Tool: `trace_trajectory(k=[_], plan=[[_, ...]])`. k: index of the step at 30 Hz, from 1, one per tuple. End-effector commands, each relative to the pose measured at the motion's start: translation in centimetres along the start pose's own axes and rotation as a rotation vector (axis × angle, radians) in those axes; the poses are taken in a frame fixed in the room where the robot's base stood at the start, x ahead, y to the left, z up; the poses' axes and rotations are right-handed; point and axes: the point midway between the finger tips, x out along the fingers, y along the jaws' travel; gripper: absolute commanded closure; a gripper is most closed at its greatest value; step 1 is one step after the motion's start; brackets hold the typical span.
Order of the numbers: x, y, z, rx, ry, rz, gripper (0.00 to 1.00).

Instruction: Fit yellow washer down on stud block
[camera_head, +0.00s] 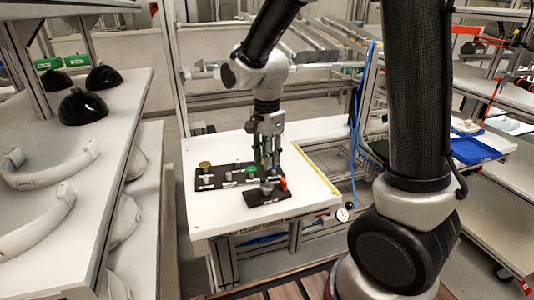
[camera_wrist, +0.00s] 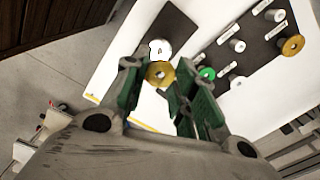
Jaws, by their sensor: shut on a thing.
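A yellow washer (camera_wrist: 160,74), ring-shaped with a hole in it, sits between the tips of my gripper (camera_wrist: 158,82) in the wrist view, and the gripper is shut on it. The stud block, a small dark plate (camera_wrist: 172,24), lies on the white table. Its pale round stud (camera_wrist: 160,47) shows just beyond the washer in the wrist view.
A larger dark board (camera_head: 222,181) lies behind the block on the white table (camera_head: 215,218), with another yellow washer (camera_head: 205,165), a green one (camera_head: 251,169) and pale posts. An orange piece (camera_head: 284,184) shows beside the block. A shelf with black helmet shells (camera_head: 83,108) stands left.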

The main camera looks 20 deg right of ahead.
Motion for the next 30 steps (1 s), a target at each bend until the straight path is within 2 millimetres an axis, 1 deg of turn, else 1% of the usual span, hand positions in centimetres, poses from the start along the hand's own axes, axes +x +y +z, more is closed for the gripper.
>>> trace_trajectory(k=[9, 15, 21, 30], plan=[[3.2, 0.1, 0.0, 0.0, 0.0, 0.002, 0.82], [4.5, 0.1, 0.0, 0.0, 0.0, 0.001, 0.82], [4.9, 0.0, 0.0, 0.0, 0.0, -0.001, 0.82], [4.9, 0.0, 0.0, 0.0, 0.0, -0.001, 0.82]])
